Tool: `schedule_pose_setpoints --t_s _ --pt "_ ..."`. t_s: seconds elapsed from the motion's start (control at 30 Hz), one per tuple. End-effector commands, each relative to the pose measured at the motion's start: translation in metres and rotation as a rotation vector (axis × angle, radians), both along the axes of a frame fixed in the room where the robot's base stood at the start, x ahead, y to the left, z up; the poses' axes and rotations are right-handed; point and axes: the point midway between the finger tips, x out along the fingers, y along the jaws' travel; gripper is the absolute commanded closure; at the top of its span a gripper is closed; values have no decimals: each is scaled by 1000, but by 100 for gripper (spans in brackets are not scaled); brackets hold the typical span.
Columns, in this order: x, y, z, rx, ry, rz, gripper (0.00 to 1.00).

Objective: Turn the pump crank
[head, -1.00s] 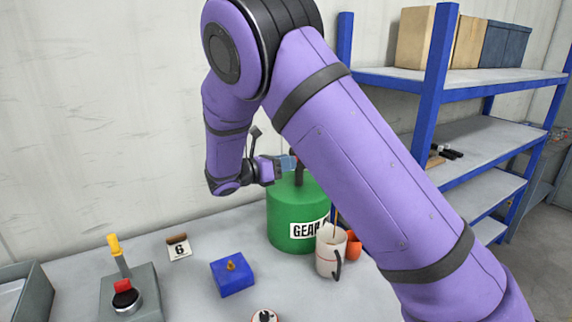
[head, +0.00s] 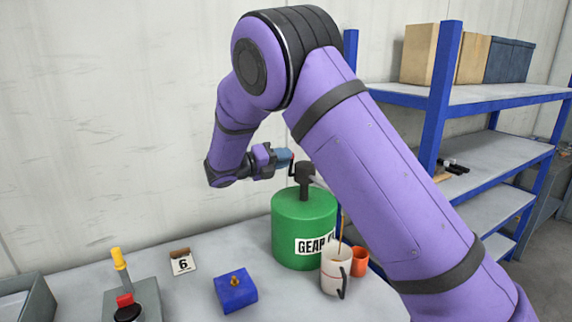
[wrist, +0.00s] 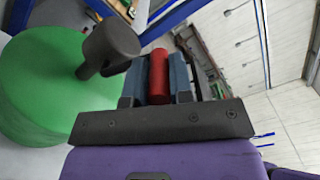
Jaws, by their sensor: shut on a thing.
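The green drum (head: 303,235) labelled "GEAR" stands on the bench with a dark pump head (head: 304,172) on top. The drum (wrist: 40,85) and the pump head (wrist: 110,48) also show at left in the wrist view. My gripper (head: 286,159) is beside the pump head, above the drum. In the wrist view my gripper (wrist: 158,80) has its two blue-grey fingers on either side of the red crank handle (wrist: 158,75) and is shut on it.
A white mug (head: 335,272) and an orange cup (head: 360,261) stand close to the drum. A blue box (head: 235,291), a card marked 6 (head: 182,262) and a lever device (head: 125,290) are at left. A blue shelf rack (head: 438,110) stands behind my arm at right.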

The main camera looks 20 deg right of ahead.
Motion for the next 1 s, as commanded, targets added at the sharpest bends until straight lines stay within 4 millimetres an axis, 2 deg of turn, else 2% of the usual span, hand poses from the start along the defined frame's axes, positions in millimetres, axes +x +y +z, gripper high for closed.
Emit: schedule_pose_setpoints --t_s 0.6,1.0 --pt "38 8 0 -111 554 2 100" --pt "48 10 -6 -154 771 2 100"
